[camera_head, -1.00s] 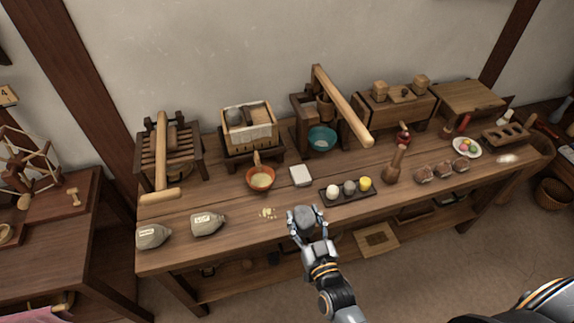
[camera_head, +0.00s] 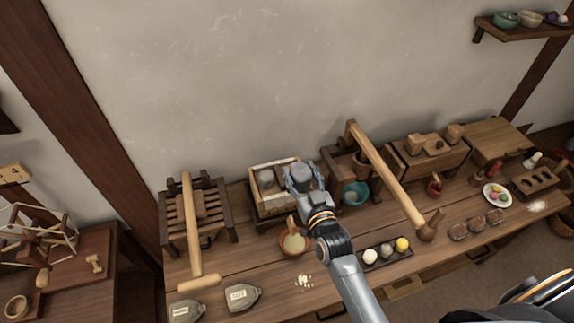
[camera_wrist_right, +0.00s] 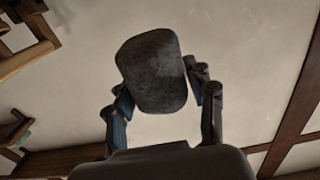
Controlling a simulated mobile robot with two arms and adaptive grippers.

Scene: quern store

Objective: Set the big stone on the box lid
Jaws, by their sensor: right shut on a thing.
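My right gripper (camera_head: 304,176) is shut on a dark grey, rounded stone (camera_wrist_right: 152,72). In the wrist view the stone sits between the two fingers against the wall. In the head view the gripper is at the right side of the pale wooden box (camera_head: 259,205), seemingly above it, and largely covers the stone. The box has slatted sides and white cloth, and stands on a dark stand. A smaller-looking grey stone (camera_head: 266,179) is at the box's left part. The lid surface is mostly hidden, and I cannot tell whether the held stone touches it. My left gripper is not in view.
A lever press (camera_head: 360,140) with a long beam stands right of the box, close to my gripper. An orange bowl (camera_head: 308,246) with a spoon is in front, under my arm. A slatted rack (camera_head: 176,232) with a mallet stands left. Open wall is behind.

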